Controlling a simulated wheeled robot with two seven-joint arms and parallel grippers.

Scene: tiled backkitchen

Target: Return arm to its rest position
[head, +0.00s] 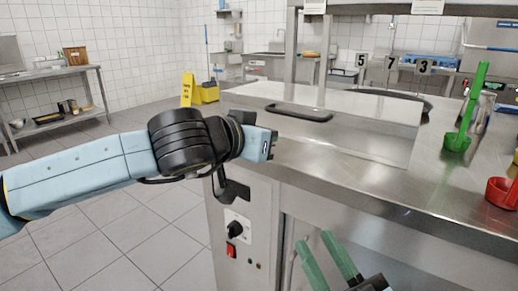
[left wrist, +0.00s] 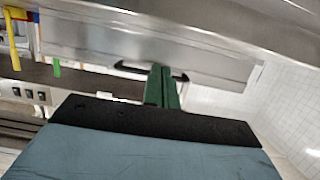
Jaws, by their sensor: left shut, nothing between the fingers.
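My left arm (head: 90,162) reaches in from the left in the head view, its black wrist joint in front of the steel counter. The left fingers are hidden there. In the left wrist view the green fingers of my left gripper (left wrist: 162,70) are together and empty. They overlap the black handle (left wrist: 135,68) in the picture; I cannot tell whether they touch it. My right gripper (head: 314,240) is low in the head view, its two green fingers apart and nothing between them, in front of the counter's lower front.
The steel counter (head: 350,180) carries a lid with a black handle (head: 300,113). A green ladle (head: 457,142) and a red one (head: 502,192) are at the right. A yellow floor sign (head: 187,90) and a side table (head: 50,74) stand further back. Tiled floor at left is clear.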

